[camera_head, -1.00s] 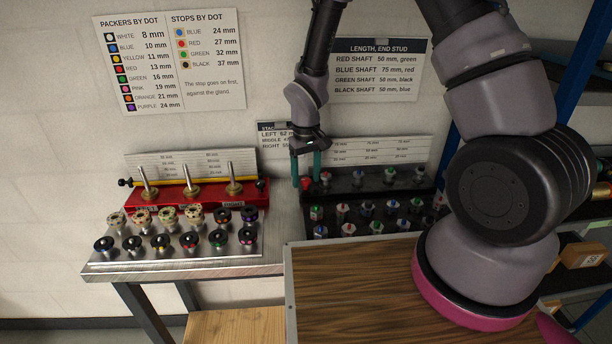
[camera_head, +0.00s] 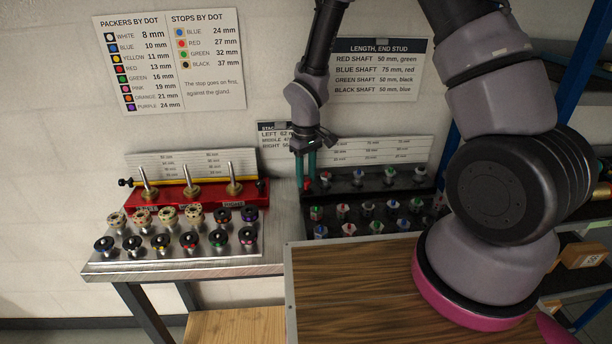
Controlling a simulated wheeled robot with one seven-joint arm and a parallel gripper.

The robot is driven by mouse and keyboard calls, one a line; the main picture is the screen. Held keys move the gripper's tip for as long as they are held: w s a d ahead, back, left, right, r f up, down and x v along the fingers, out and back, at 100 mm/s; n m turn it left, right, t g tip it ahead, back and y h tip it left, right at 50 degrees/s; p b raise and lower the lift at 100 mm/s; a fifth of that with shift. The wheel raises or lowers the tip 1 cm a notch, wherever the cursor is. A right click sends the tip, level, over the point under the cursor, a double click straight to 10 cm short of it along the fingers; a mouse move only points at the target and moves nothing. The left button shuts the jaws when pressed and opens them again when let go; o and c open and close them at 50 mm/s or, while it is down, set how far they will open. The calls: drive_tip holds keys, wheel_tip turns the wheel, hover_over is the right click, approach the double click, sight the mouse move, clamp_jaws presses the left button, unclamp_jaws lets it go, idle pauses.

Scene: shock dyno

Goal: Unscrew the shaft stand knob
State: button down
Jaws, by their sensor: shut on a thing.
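The black shaft stand (camera_head: 432,186) is on the right of the bench, with several short shafts with coloured ends standing in rows. A small red knob (camera_head: 308,183) is at its left end, mostly covered by my fingers. My gripper (camera_head: 306,183) reaches down from above with two teal fingers and is shut on the red knob. The fingers are nearly upright. The exact finger contact is too small to see clearly.
A red stand (camera_head: 215,199) with three upright rods is left of my gripper. Before it, a metal tray (camera_head: 170,255) holds several dotted packers and stops. A wood-topped surface (camera_head: 350,285) is in front. Wall charts hang behind, close to my arm.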

sight(306, 179)
drive_tip(key=n, duration=0.5)
drive_tip(key=shift+n, duration=2.6)
drive_tip(key=c, duration=0.5)
unclamp_jaws()
drive_tip(key=shift+r, duration=0.1)
wheel_tip(306, 179, up, 11)
drive_tip(key=shift+f, duration=0.2)
